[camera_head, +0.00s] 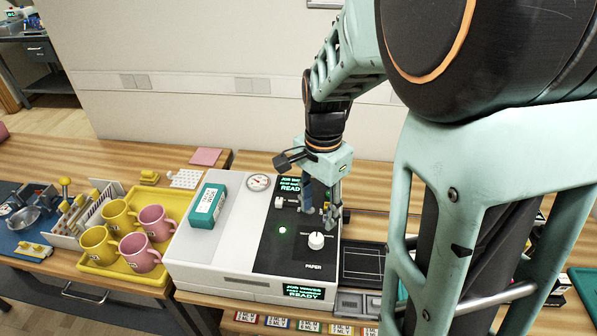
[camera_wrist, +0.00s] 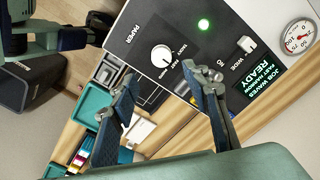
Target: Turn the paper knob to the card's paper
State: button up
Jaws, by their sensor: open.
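The paper knob (camera_head: 316,240) is a round white knob near the front right of the press's black panel, beside the word PAPER. It also shows in the wrist view (camera_wrist: 162,56), with small labels around it; I cannot tell which one it points to. My gripper (camera_head: 320,214) is open and empty, pointing down over the panel just behind the knob. In the wrist view its two fingers (camera_wrist: 164,82) are spread apart, and the knob lies beyond them, untouched. I cannot pick out the card for certain.
The press (camera_head: 215,250) has a second white control (camera_wrist: 246,44) marked WIDE, a lit green lamp (camera_head: 282,230), a gauge (camera_head: 258,183) and READY displays (camera_head: 303,291). A teal box (camera_head: 207,206) sits on top. A yellow tray (camera_head: 118,275) with several mugs stands left.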

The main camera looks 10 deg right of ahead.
aim_at(316, 238)
notch_tip(316, 238, down, 10)
jog(key=shift+r, duration=0.2)
jog(key=shift+w, duration=0.1)
jog(key=c, duration=1.2)
jog(key=shift+o, duration=0.2)
jog(key=shift+n+b, duration=0.4)
jog(key=n+b, duration=0.2)
jog(key=n, duration=0.2)
jog(key=n+b, duration=0.1)
jog(key=n, duration=0.4)
